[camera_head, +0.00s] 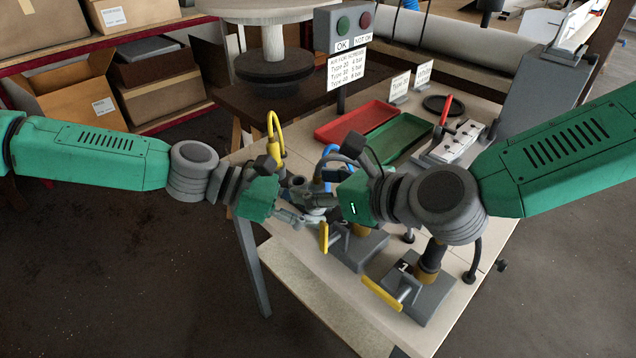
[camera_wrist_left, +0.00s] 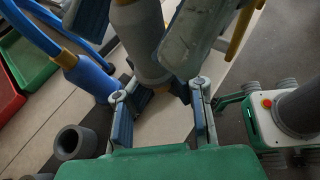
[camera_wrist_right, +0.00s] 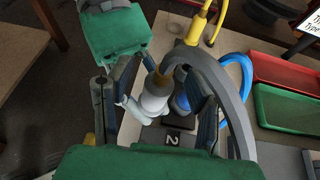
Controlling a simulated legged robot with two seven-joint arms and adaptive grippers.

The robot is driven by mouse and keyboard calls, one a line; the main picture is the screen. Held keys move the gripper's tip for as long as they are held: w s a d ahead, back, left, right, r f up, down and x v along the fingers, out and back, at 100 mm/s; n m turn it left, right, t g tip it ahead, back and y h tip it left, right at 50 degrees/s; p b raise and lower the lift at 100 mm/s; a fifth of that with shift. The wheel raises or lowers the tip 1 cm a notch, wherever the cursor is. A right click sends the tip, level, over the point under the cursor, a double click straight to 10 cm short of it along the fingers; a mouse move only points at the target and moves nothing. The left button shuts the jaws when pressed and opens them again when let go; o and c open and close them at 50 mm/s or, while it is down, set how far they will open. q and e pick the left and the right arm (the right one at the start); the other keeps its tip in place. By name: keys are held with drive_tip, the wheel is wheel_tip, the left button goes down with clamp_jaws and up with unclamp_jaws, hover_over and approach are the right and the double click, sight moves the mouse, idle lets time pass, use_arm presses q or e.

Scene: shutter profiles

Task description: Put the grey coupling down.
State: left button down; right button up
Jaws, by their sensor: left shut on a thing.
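The grey coupling (camera_wrist_right: 155,96) is a grey cylinder with a brass-coloured part by it. In the left wrist view the coupling (camera_wrist_left: 140,42) narrows between my left fingertips. My left gripper (camera_head: 303,210) is shut on it, just above the fixture marked 2 (camera_wrist_right: 172,139). My right gripper (camera_head: 328,182) comes from above; in its wrist view the fingers (camera_wrist_right: 160,108) stand apart on both sides of the coupling, apparently open. In the head view the grippers largely hide the coupling, and contact with the fixture cannot be seen.
A dark hollow cylinder (camera_wrist_left: 74,142) stands on the table near my left gripper. A blue-ended hose (camera_wrist_left: 90,78) and a yellow hose (camera_head: 275,140) are close by. A fixture marked 1 (camera_head: 425,302) with a yellow handle stands in front. Red (camera_head: 355,121) and green (camera_head: 402,138) trays lie behind.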

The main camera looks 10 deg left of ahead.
clamp_jaws()
use_arm(q)
drive_tip(key=c, duration=1.5)
unclamp_jaws()
drive_tip(key=shift+a, duration=0.1)
